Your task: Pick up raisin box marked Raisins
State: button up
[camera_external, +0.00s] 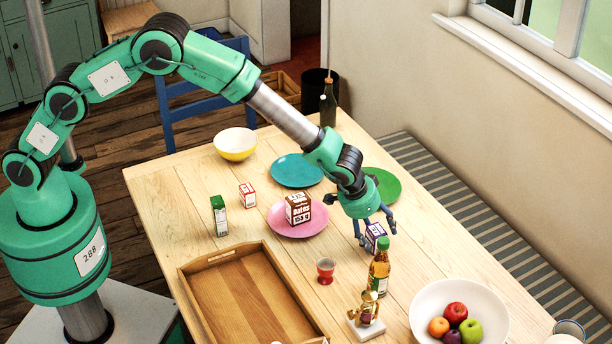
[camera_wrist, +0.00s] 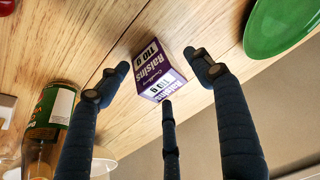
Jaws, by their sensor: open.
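The purple and white raisin box (camera_wrist: 155,72), printed "Raisins", sits on the wooden table in the wrist view. It also shows in the external view (camera_external: 375,232), partly hidden by my fingers. My gripper (camera_wrist: 160,76) has three dark fingers, spread open, and holds nothing. In the external view my gripper (camera_external: 376,237) is low over the table with its fingers around the box. One fingertip lies on each side of the box and one near its lower edge in the wrist view; I cannot tell whether any touches it.
An amber bottle (camera_external: 380,272) stands close in front of the box. A green plate (camera_external: 385,183) lies behind it. A pink plate (camera_external: 284,224) holds a brown Dates box (camera_external: 298,208) to the left.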

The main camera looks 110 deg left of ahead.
jog(key=shift+f, duration=0.1)
dwell(0.5)
jog(key=c, duration=1.6)
